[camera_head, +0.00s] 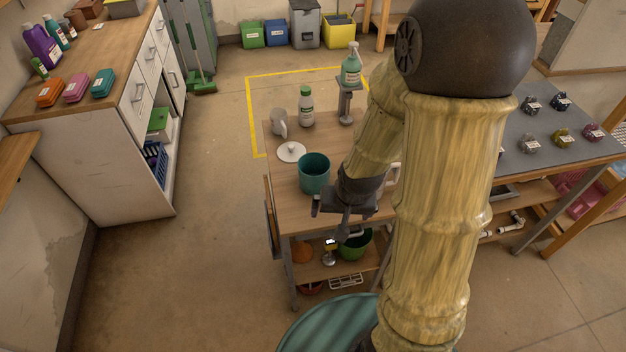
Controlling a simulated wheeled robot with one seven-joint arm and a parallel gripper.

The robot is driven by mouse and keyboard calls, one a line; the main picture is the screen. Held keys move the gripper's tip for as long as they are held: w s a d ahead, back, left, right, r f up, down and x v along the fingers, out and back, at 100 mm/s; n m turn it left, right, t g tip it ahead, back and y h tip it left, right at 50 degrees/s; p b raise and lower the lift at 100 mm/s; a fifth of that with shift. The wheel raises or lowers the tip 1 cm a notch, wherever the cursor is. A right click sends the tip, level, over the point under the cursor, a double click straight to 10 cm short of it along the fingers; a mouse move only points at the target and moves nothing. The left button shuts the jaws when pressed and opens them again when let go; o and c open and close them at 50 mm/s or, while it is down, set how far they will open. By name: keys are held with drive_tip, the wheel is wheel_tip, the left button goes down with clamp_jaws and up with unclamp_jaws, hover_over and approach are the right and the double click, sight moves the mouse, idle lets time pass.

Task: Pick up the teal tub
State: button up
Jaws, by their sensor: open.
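The teal tub (314,173) stands upright on the wooden top of a small table (283,204), near its front left. It is round, open at the top and looks empty. My gripper (329,222) is at the table's front edge, in front of the tub and a little to its right in the picture. It is open and nothing shows between its fingers. My arm comes down from the upper right and hides the table's right part. I cannot tell whether the gripper touches the tub.
Behind the tub are a white lid (291,152), a grey mug (279,122), a white bottle (306,106) and a green bottle (351,66) on a stand. A grey-topped table (560,157) is at right. Open floor (210,240) lies left, before a white cabinet (90,170).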

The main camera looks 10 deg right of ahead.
drive_tip(key=w+a+f+m+t+y+b, duration=0.1)
drive_tip(key=w+a+f+m+t+b, duration=0.1)
drive_tip(key=f+m, duration=0.3)
drive_tip(key=w+a+f+m+t+y+b, duration=0.1)
drive_tip(key=f+m+t, duration=0.4)
drive_tip(key=m, duration=0.5)
drive_tip(key=w+a+f+m+t+y+b, duration=0.2)
drive_tip(key=w+f+m+t+y+b, duration=0.1)
drive_tip(key=f+m, duration=0.3)
drive_tip(key=shift+w+a+f+m+t+b, duration=0.2)
drive_tip(key=shift+w+m+t+b, duration=0.15)
drive_tip(key=shift+m, duration=0.3)
drive_tip(key=shift+w+a+f+m+t+b, duration=0.1)
drive_tip(key=shift+w+f+m+t+b, duration=0.1)
drive_tip(key=shift+w+m+t, duration=0.35)
drive_tip(key=d+m+t+h, duration=0.1)
drive_tip(key=m, duration=0.2)
drive_tip(key=d+r+m+t+h, duration=0.1)
drive_tip(key=d+m+h, duration=0.1)
drive_tip(key=m, duration=0.1)
drive_tip(key=d+m+t+h+b, duration=0.1)
drive_tip(key=d+m, duration=0.1)
drive_tip(key=m, duration=0.1)
drive_tip(key=shift+w+d+r+m+h, duration=0.2)
drive_tip(key=shift+w+r+m+h, duration=0.1)
drive_tip(key=shift+m+h, duration=0.1)
